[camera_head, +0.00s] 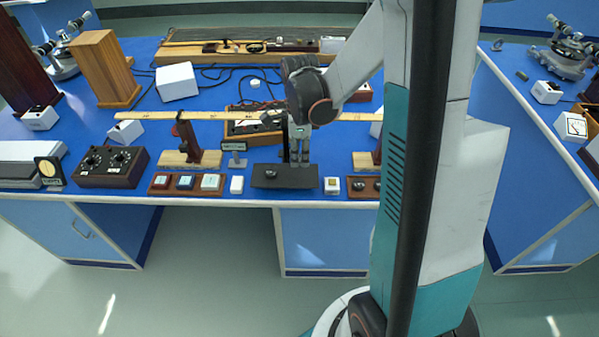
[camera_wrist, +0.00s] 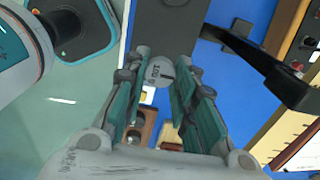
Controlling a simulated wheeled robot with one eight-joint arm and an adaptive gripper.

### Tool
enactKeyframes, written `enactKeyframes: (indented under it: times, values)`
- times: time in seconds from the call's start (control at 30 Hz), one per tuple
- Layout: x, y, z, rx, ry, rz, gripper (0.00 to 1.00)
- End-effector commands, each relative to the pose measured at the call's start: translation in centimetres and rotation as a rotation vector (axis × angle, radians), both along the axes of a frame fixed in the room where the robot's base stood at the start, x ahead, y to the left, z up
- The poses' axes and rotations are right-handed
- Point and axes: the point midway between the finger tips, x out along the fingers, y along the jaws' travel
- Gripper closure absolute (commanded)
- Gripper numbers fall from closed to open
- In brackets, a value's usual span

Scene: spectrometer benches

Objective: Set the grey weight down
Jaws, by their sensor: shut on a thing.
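My gripper (camera_head: 299,160) points down over the right part of a dark grey tray (camera_head: 262,183) at the front edge of the blue bench. In the wrist view, my gripper (camera_wrist: 160,85) is shut on the round grey weight (camera_wrist: 160,72), which has a dark slot and a "100 g" mark. The weight lies between the fingertips and overlaps the end of the dark tray (camera_wrist: 160,35). I cannot tell whether it touches the tray. The head view does not show the weight clearly. A small black object (camera_head: 271,173) sits on the tray left of my gripper.
A black post (camera_wrist: 255,65) stands close to my gripper. A small white box (camera_head: 332,185) and a brown block with dark knobs (camera_head: 362,187) sit right of the tray. A wooden metre stick (camera_head: 150,116) spans behind.

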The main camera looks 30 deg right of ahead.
Motion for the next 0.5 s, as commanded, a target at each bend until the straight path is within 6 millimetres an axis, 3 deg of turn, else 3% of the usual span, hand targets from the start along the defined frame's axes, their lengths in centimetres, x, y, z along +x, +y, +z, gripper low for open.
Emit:
enactKeyframes:
  times: [0.03,0.27,0.5]
  values:
    - [0.0,0.0,-0.9,0.0,0.0,0.0,1.0]
    - [0.0,0.0,-2.2,0.0,0.0,0.0,1.0]
    - [0.0,0.0,-5.6,0.0,0.0,0.0,1.0]
